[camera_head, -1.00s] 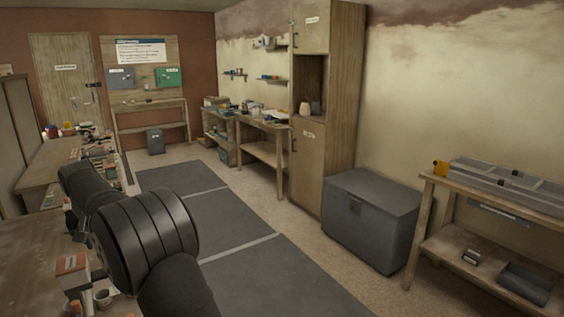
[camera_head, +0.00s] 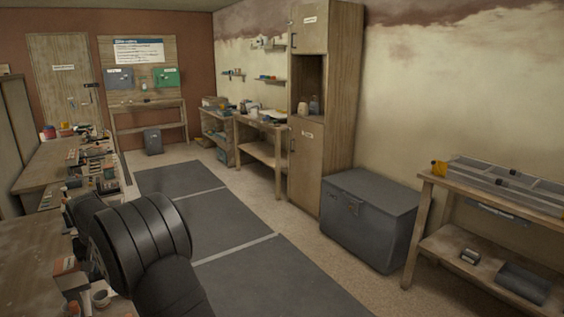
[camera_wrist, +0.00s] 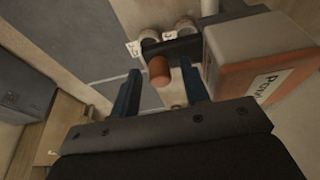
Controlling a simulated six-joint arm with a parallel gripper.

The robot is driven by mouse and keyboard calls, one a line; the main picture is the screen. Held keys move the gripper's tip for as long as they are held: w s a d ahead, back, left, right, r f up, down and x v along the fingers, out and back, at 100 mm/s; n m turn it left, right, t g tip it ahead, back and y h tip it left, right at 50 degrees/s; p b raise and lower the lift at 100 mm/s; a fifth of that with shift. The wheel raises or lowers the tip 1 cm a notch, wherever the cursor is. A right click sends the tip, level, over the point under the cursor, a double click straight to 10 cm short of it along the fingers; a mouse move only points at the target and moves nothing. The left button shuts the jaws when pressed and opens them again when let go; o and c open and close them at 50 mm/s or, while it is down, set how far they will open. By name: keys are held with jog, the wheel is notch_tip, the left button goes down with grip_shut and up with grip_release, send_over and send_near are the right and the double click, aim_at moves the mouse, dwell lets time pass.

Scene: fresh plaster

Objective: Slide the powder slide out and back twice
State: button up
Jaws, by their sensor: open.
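In the wrist view, the powder box (camera_wrist: 262,52) is pale with an orange-brown lower face and a partly readable label. A dark bar (camera_wrist: 188,43) runs beside it and carries an orange-brown cylindrical knob (camera_wrist: 158,71), which looks like the powder slide's handle. My gripper (camera_wrist: 160,68) is open, with one blue finger on each side of the knob in the picture. I cannot tell whether either finger touches it. In the head view, a labelled box (camera_head: 68,274) stands on the near left bench, partly behind my arm. My fingers do not show there.
Two small round cups (camera_wrist: 168,30) with tags stand just beyond the bar. Other bottles and boxes crowd the left bench (camera_head: 25,240). A grey chest (camera_head: 368,220) and a shelf table (camera_head: 480,250) stand at right. The floor mats (camera_head: 235,255) are clear.

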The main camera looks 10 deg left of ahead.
jog(key=shift+w+d, duration=0.2)
